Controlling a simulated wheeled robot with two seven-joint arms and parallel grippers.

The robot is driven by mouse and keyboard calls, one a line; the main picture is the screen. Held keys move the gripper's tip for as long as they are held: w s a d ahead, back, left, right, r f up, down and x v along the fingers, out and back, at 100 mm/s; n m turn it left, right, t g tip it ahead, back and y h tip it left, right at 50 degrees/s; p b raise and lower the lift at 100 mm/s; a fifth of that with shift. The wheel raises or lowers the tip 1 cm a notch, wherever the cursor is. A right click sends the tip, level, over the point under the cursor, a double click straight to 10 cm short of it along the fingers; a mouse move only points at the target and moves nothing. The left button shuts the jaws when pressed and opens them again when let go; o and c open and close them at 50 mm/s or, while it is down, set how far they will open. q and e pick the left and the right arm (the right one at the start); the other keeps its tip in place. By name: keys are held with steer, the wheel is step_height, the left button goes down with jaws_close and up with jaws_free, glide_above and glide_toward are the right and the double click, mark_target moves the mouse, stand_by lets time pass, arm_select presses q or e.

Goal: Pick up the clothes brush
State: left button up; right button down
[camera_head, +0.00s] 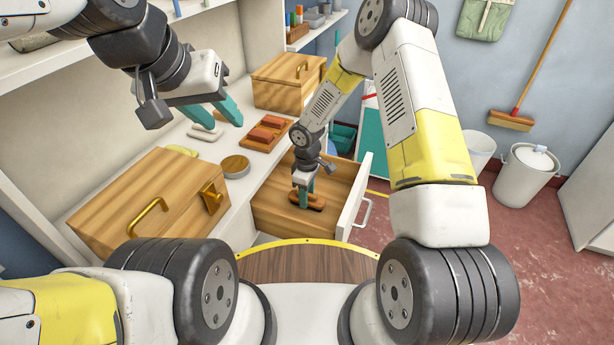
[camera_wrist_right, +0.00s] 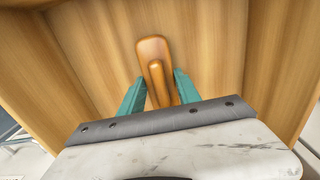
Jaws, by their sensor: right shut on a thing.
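The clothes brush (camera_head: 313,202), an orange-brown wooden piece with a raised grip, is in the open drawer (camera_head: 270,212). My right gripper (camera_head: 303,196) reaches down into the drawer and is shut on the brush. In the right wrist view, the teal fingers (camera_wrist_right: 160,94) stand on both sides of the brush (camera_wrist_right: 153,48), whose far end sticks out past them. I cannot tell whether the brush touches the drawer floor. My left gripper (camera_head: 216,115) is open and empty above the counter at the left.
Two wooden boxes with brass handles (camera_head: 150,205) (camera_head: 290,80) stand on the counter. Between them are a round wooden lid (camera_head: 235,166) and a rack with reddish blocks (camera_head: 267,133). The drawer front (camera_head: 354,196) sticks out at the right. White bins (camera_head: 527,172) and a broom (camera_head: 512,120) are further right.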

steer(key=shift+r, duration=0.1)
step_height(320, 180, up, 10)
steer(key=shift+f, duration=0.1)
stand_by(0.3)
steer(key=c, duration=1.6)
jaws_free()
steer(key=c, duration=0.4)
steer(key=shift+c, duration=0.2)
